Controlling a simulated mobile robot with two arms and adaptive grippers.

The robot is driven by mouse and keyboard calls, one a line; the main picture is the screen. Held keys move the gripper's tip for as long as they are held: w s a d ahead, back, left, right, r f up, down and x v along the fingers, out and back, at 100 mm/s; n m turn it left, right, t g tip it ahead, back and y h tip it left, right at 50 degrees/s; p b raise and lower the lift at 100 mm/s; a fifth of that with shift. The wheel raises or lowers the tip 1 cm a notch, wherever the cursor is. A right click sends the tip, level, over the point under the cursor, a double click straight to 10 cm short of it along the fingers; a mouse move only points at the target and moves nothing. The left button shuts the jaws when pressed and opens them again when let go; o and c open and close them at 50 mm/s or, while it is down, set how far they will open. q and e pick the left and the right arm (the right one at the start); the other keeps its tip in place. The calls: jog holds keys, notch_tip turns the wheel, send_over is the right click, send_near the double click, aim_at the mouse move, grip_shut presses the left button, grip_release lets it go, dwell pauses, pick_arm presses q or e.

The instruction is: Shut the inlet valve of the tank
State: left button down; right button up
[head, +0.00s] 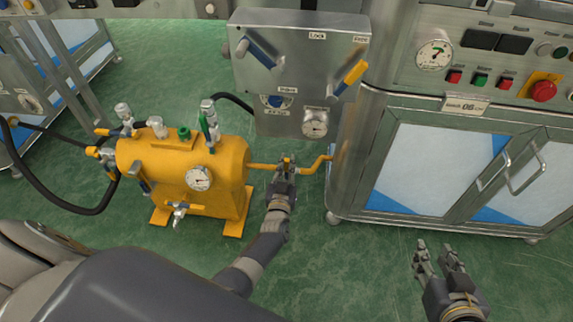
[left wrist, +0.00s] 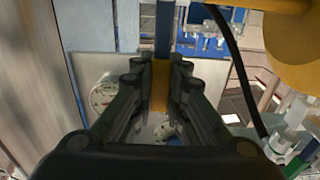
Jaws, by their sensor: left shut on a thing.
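The yellow tank (head: 222,160) lies on its side on the floor at left in the head view, with a round gauge on its front. A yellow pipe (head: 318,167) runs from the cabinet side toward the tank's right end. My left gripper (head: 287,168) is at this pipe, between tank and cabinet, shut on the yellow inlet valve handle. The handle (left wrist: 160,85) shows between the fingers in the left wrist view; the fingers hide much of the valve, and its exact angle is unclear. My right gripper (head: 441,252) is open and empty over the floor at lower right.
A grey panel (head: 283,75) with blue and yellow levers and a gauge stands above the pipe. A steel cabinet (head: 440,165) with buttons and gauge fills the right. Black hoses (head: 75,208) curve left of the tank. Green floor (head: 350,265) is clear in front.

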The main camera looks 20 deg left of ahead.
pick_arm(q)
jog(key=c, duration=1.6)
grip_release()
jog(key=shift+d+f, duration=0.1)
jog(key=shift+v, duration=3.75)
